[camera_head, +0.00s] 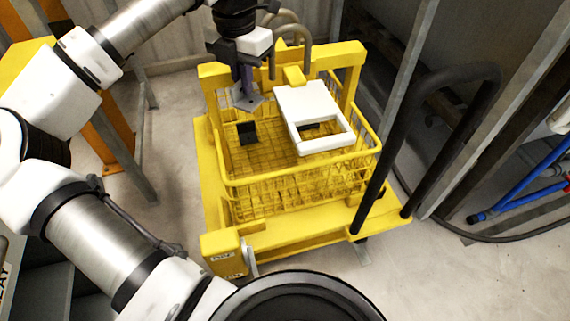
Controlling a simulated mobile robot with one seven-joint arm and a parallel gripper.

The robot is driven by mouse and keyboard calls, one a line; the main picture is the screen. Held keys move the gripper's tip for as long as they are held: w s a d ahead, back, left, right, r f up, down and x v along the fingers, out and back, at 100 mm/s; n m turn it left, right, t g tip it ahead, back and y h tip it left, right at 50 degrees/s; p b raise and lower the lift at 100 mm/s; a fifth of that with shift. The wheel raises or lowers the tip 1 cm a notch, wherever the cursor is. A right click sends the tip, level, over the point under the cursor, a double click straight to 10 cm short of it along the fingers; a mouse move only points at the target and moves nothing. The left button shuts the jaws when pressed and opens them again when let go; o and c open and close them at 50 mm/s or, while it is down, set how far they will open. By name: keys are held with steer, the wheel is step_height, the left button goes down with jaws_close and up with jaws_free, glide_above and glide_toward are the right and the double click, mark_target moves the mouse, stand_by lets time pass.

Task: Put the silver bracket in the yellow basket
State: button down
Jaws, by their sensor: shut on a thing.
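The yellow basket (300,172) is a wire basket on a yellow cart in the middle of the head view. My gripper (243,84) is over the back left part of the basket, pointing down. It is shut on the silver bracket (248,101), a small grey angled piece that hangs below the fingers. The bracket appears to be inside the basket's outline, near its back left. I cannot tell whether it touches the basket floor. My fingers are partly hidden by the dark gripper body.
A white frame-like part (316,112) lies over the right side of the basket. A small black block (247,133) is in its left part. A black handle (373,178) rises at the cart's right. Grey hooks (291,42) stand behind. The basket's front middle looks clear.

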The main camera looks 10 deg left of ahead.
mark_target(246, 106)
step_height(246, 106, down, 6)
steer(key=b, duration=0.5)
steer(key=shift+f, duration=0.2)
step_height(246, 106, down, 28)
steer(key=b, duration=0.8)
steer(key=shift+r, duration=0.15)
steer(key=c, duration=2)
jaws_free()
steer(key=shift+f+b, duration=0.2)
steer(key=shift+b, duration=0.1)
steer(key=shift+c, duration=0.2)
steer(key=o, duration=0.5)
steer(key=shift+c, duration=0.2)
steer(key=shift+r, duration=0.1)
step_height(246, 106, up, 12)
steer(key=p, duration=0.4)
steer(key=shift+r+p, duration=0.15)
steer(key=shift+p, duration=0.2)
